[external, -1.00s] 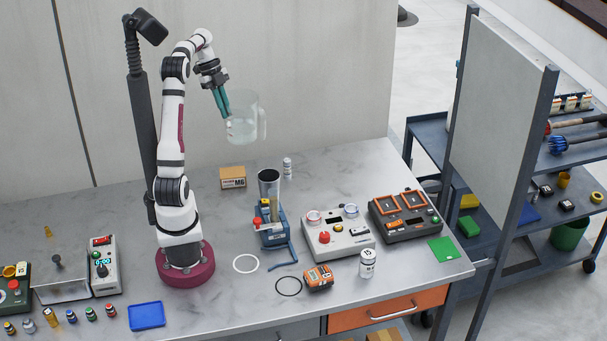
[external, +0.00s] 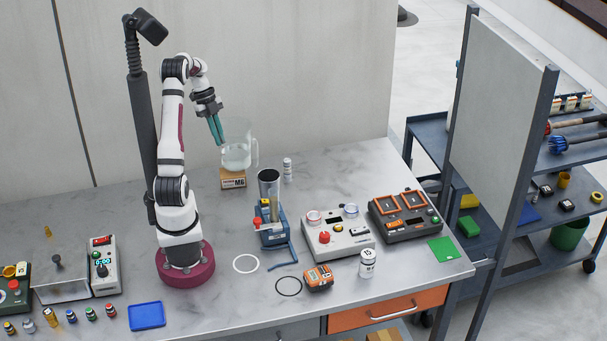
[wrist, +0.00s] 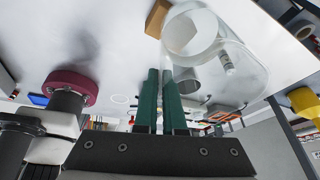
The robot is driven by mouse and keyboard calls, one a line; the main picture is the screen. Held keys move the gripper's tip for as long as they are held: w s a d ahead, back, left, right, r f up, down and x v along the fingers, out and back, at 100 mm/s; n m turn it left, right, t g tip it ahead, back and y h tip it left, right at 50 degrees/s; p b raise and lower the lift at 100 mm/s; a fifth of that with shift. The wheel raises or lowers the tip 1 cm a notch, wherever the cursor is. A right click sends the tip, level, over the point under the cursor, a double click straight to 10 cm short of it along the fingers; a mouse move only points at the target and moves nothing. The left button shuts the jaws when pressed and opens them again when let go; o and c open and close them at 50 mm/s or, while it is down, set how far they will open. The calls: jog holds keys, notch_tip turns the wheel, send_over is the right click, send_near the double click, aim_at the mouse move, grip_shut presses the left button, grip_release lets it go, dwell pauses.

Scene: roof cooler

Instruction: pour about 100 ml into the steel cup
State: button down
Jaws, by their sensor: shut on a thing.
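My gripper (external: 217,130) is shut on a clear jug (external: 237,147) and holds it upright, or close to it, behind the steel cup. Clear liquid shows in the lower part of the jug. The jug also shows in the wrist view (wrist: 192,35), beyond the green fingers (wrist: 158,95). The steel cup (external: 269,187) stands in a blue holder (external: 272,230) on the table, in front of the jug and to its right. The inside of the cup is too dark to show any liquid.
A small cardboard box (external: 233,180) sits below the jug. A small white bottle (external: 287,170) stands behind the cup. A light grey control box (external: 340,238) and a dark one (external: 405,214) stand to the right. The table (external: 225,218) is clear left of the blue holder.

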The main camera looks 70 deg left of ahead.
aim_at(226, 137)
dwell(0.3)
jog(key=shift+w+d+r+g+y, duration=0.3)
jog(key=shift+d+g+y, duration=0.1)
jog(key=shift+y, duration=0.1)
jog(key=shift+w+d+r+g+y, duration=0.25)
jog(key=shift+d+g+y, duration=0.1)
jog(key=shift+y, duration=0.15)
jog(key=shift+w+d+r+g+y, duration=0.15)
jog(key=shift+w+d+g+y, duration=0.3)
jog(key=shift+d+y, duration=0.3)
jog(key=shift+w+d+r+g+y, duration=0.3)
jog(key=shift+w+d+g+y, duration=0.2)
jog(key=shift+d+g+y, duration=0.5)
jog(key=shift+w+d+r+g+y, duration=0.3)
jog(key=shift+w+d+g+y, duration=0.2)
jog(key=shift+y, duration=0.8)
jog(key=shift+w+d+r+g+y, duration=0.3)
jog(key=shift+w+d+g+y, duration=0.2)
jog(key=shift+d+g+y, duration=0.5)
jog(key=shift+w+y+b, duration=0.1)
jog(key=shift+y+b, duration=0.3)
jog(key=shift+y, duration=0.05)
jog(key=shift+w+d+r+y+b, duration=0.15)
jog(key=shift+d+r+y+b, duration=0.15)
jog(key=shift+y, duration=0.2)
jog(key=shift+s+a+b, duration=0.2)
jog(key=shift+a+b, duration=0.05)
jog(key=shift+b, duration=0.35)
